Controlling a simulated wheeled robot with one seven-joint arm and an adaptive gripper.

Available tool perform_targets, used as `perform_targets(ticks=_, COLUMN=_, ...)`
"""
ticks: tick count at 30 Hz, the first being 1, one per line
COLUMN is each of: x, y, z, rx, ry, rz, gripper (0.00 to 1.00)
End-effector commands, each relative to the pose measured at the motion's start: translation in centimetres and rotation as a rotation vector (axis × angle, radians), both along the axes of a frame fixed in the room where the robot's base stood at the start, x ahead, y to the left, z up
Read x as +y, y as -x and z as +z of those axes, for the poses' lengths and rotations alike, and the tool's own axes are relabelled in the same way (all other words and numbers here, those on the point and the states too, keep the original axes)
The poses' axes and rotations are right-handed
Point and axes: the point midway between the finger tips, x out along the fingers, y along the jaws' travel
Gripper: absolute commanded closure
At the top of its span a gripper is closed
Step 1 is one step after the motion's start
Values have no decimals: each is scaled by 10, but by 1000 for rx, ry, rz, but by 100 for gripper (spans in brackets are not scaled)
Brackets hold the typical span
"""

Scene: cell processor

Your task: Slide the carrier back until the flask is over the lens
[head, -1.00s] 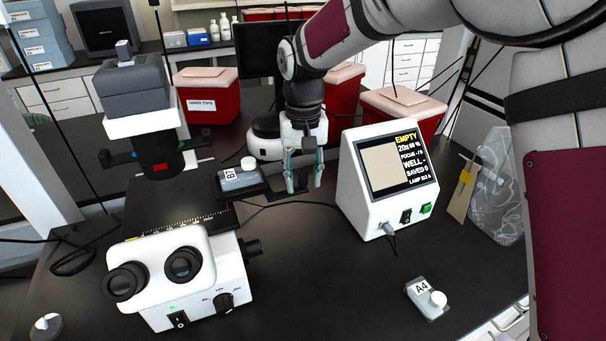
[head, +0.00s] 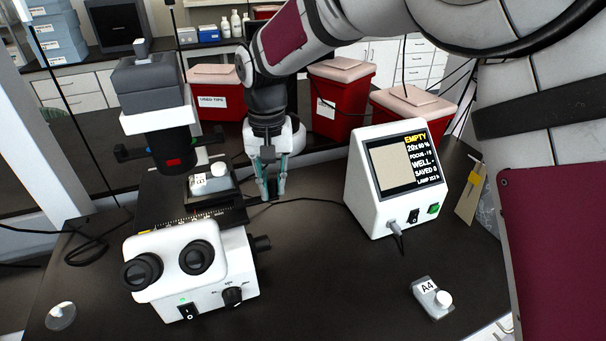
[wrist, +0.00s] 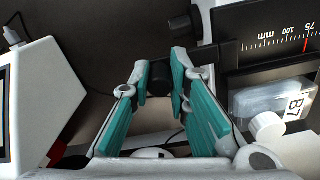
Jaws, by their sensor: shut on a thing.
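The flask (head: 200,185), clear with a white cap and a B7 label, lies in the black carrier (head: 228,187) on the microscope stage (head: 160,213). It sits just right of the dark upper column (head: 165,155); the lens is hidden from view. In the wrist view the flask (wrist: 265,104) is at the right, beside a millimetre scale (wrist: 275,42) with a red mark near 75. My gripper (head: 271,196) is at the carrier's right end. In the wrist view its teal fingers (wrist: 160,82) are closed on the carrier's black knob (wrist: 160,77).
A white display box (head: 392,215) stands right of my gripper, its screen reading EMPTY and WELL -. A second flask labelled A4 (head: 432,298) lies at the front right. Red bins (head: 340,100) stand behind. The front middle of the bench is clear.

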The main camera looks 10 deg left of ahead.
Motion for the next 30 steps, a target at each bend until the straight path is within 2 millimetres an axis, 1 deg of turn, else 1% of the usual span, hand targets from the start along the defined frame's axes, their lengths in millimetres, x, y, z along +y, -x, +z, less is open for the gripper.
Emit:
perform_targets(ticks=1, x=15, y=9, z=1, rx=0, ry=-3, rz=7, gripper=100)
perform_targets(ticks=3, x=28, y=17, z=1, rx=-1, ry=-4, rz=5, gripper=100)
perform_targets(ticks=6, x=41, y=25, z=1, rx=0, ry=-3, rz=3, gripper=100)
perform_targets(ticks=10, x=47, y=29, z=1, rx=-1, ry=-3, rz=-1, gripper=100)
perform_targets(ticks=18, x=47, y=28, z=1, rx=-1, ry=-3, rz=-2, gripper=100)
perform_targets(ticks=19, x=47, y=28, z=1, rx=-1, ry=-3, rz=-2, gripper=79)
perform_targets(ticks=20, x=47, y=28, z=1, rx=-1, ry=-3, rz=-1, gripper=72)
perform_targets(ticks=21, x=47, y=28, z=1, rx=-1, ry=-3, rz=-1, gripper=63)
perform_targets(ticks=30, x=46, y=28, z=1, rx=-1, ry=-1, rz=-1, gripper=63)
